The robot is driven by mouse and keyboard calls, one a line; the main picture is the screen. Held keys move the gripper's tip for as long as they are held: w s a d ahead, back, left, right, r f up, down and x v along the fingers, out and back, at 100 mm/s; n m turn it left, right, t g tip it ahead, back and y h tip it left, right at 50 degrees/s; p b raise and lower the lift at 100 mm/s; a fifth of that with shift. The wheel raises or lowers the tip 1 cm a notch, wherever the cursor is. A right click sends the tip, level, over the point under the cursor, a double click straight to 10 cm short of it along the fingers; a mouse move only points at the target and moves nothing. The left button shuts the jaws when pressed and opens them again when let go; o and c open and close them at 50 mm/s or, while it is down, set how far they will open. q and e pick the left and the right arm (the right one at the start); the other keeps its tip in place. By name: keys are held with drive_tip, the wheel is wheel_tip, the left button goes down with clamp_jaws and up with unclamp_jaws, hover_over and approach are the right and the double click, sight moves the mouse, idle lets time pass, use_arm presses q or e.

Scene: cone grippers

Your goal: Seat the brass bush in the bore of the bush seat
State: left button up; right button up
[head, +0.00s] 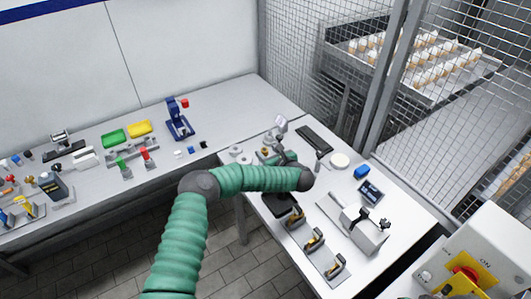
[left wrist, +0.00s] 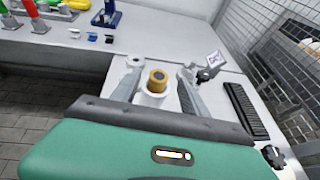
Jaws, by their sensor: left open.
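The brass bush (left wrist: 157,77) is a short gold ring with a dark hole, upright at the top of a pale round piece (left wrist: 156,97) that looks like the bush seat. How deep the bush sits in it I cannot tell. My left gripper (left wrist: 159,71) is open, with one finger on each side of the bush and visible gaps between. In the head view my left gripper (head: 283,156) is low over the right-hand table, its fingers small and partly merged with nearby parts. My right gripper is not in view.
Grey round parts (head: 237,150) lie left of the gripper. A rack with black and yellow parts (head: 315,240) is in front. A mesh fence (head: 335,70) borders the table.

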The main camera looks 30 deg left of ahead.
use_arm(q)
drive_tip(key=shift+a+f, duration=0.1)
drive_tip(key=shift+a, duration=0.15)
drive_tip(key=shift+c, duration=1.4)
drive_tip(key=c, duration=0.5)
drive_tip(key=shift+d, duration=0.2)
clamp_jaws()
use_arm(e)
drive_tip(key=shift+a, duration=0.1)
use_arm(q)
drive_tip(key=shift+a, duration=0.1)
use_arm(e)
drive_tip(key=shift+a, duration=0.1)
